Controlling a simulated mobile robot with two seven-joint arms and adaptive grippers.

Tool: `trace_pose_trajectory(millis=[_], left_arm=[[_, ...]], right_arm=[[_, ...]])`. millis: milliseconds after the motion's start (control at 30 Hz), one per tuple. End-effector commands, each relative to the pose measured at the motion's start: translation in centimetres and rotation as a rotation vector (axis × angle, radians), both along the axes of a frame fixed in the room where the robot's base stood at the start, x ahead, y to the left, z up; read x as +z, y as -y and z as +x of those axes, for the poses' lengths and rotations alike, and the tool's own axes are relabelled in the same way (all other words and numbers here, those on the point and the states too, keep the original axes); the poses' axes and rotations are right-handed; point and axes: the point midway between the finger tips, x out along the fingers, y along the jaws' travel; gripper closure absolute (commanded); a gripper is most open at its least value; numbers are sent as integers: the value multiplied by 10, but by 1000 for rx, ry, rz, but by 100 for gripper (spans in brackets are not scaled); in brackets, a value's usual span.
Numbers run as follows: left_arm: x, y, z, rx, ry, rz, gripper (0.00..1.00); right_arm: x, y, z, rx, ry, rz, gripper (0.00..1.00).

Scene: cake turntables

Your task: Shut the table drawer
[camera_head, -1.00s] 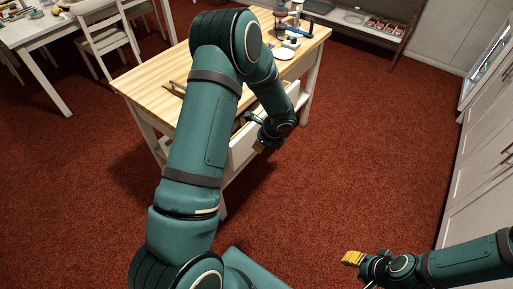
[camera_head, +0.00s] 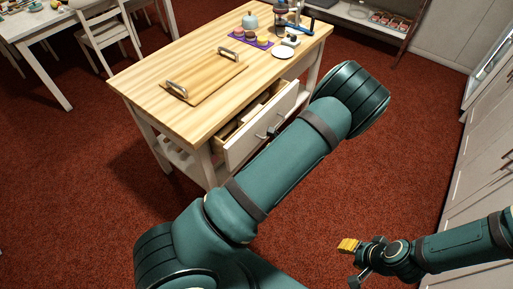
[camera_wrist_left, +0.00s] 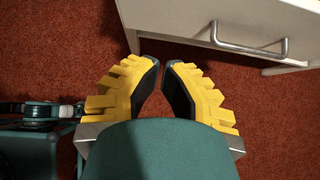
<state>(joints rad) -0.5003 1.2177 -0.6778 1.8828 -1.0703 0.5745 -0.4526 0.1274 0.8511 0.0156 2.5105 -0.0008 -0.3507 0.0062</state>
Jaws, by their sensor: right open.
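The table drawer (camera_head: 240,149) stands pulled out from the long side of the wooden-topped table (camera_head: 190,50), with its inside showing. Its white front is partly covered by my left arm in the head view. In the left wrist view, the white drawer front (camera_wrist_left: 195,15) with its metal bar handle (camera_wrist_left: 250,48) is at upper right. My left gripper (camera_wrist_left: 162,66) has yellow fingers with a narrow empty gap between the tips, apart from the handle and left of it. It is hidden in the head view. My right gripper (camera_head: 352,262) is open and empty over the floor, away from the table.
A board with two handles (camera_head: 205,78) lies on the tabletop. White cabinets (camera_head: 480,180) line the right. Red carpet is free between them.

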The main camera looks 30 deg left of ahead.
Motion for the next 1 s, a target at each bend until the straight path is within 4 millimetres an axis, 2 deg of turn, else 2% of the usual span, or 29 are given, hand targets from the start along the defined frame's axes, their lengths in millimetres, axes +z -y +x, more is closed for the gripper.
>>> trace_pose_trajectory(millis=[500,733,1000], left_arm=[[-70,-67,4,1,-3,-2,100],[-67,-97,7,3,-2,-3,100],[-66,-105,8,0,-2,-3,100]], right_arm=[[-20,0,0,3,0,0,60],[-22,0,1,2,2,-1,60],[-22,0,1,2,3,-1,60]])
